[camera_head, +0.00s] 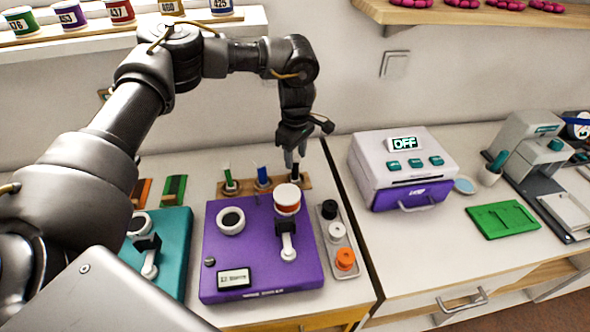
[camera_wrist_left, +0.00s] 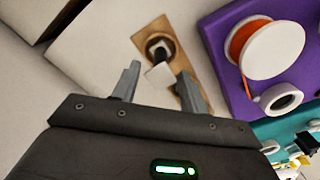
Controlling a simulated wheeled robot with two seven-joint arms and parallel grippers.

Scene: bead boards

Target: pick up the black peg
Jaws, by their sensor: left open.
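The black peg (camera_head: 295,173) stands upright at the right end of a wooden rack (camera_head: 245,187). In the left wrist view the black peg (camera_wrist_left: 163,50) shows in a dark round seat on the wooden strip, with a pale square end towards the camera. My left gripper (camera_head: 293,157) points down over the peg. In the left wrist view its two grey fingers (camera_wrist_left: 160,84) are spread, with the peg's pale end between or just beyond their tips. I cannot tell whether they touch it. My right gripper does not show.
Green (camera_head: 228,177) and blue (camera_head: 262,174) pegs stand left in the rack. A purple board (camera_head: 262,262) with a spool (camera_head: 287,199) is in front. A tray (camera_head: 335,255) of coloured pieces lies to its right. A white and purple machine (camera_head: 404,165) reads OFF farther right.

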